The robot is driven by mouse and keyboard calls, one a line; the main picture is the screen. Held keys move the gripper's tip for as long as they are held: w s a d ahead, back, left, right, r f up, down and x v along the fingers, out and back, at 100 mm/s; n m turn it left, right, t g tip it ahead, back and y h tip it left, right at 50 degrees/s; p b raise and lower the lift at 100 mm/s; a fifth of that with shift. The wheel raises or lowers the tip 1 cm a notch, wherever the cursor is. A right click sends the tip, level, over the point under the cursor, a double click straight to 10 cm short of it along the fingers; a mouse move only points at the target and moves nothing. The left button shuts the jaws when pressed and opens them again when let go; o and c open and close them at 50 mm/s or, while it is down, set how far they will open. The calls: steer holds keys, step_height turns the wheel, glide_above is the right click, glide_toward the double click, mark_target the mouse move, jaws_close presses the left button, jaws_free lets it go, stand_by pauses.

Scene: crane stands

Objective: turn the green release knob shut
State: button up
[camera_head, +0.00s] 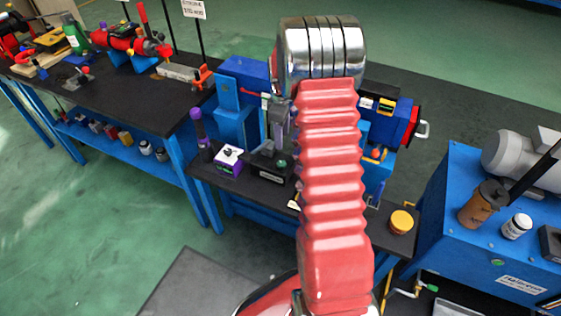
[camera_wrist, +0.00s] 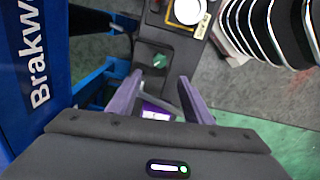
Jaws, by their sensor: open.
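The green release knob (camera_wrist: 160,60) shows in the wrist view on a dark base, just beyond my fingertips. In the head view a small green knob (camera_head: 281,164) sits on a dark block left of my red arm. My gripper (camera_wrist: 160,84) has two purple fingers spread apart, with nothing held between them. The knob lies ahead of the gap between the fingers, and they do not appear to touch it. I cannot tell the knob's turned position.
A purple box (camera_head: 229,160) with a white top stands left of the knob. A blue machine (camera_head: 238,98) stands behind. A yellow-topped jar (camera_head: 401,221) is at the bench's right front. In the wrist view a blue panel (camera_wrist: 30,60) fills the left side.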

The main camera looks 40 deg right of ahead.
mark_target(282, 163)
step_height(282, 163, down, 13)
steer(key=shift+f, duration=0.2)
stand_by(0.4)
